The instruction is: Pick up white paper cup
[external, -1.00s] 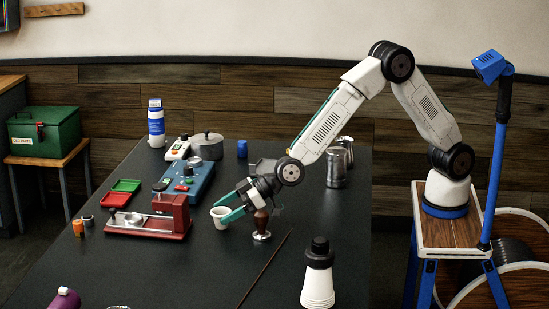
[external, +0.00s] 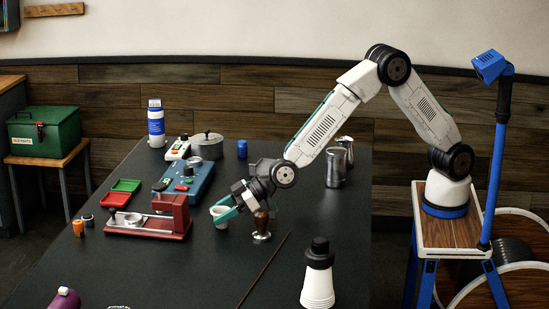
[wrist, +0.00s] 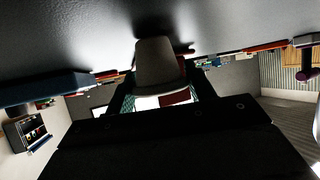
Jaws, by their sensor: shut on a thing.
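The white paper cup (external: 221,219) stands on the dark table, right of the red machine. It also shows in the wrist view (wrist: 158,66), between the two fingers. My gripper (external: 224,210) has teal fingers and is shut on the cup, one finger at each side. The cup's base looks to be at table height; I cannot tell whether it is just off the table. Part of the cup is hidden behind the fingers.
A wood-handled tamper (external: 261,226) stands just right of the cup, very close to my gripper. The red machine (external: 160,219) is to the left, the blue device (external: 190,182) behind it.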

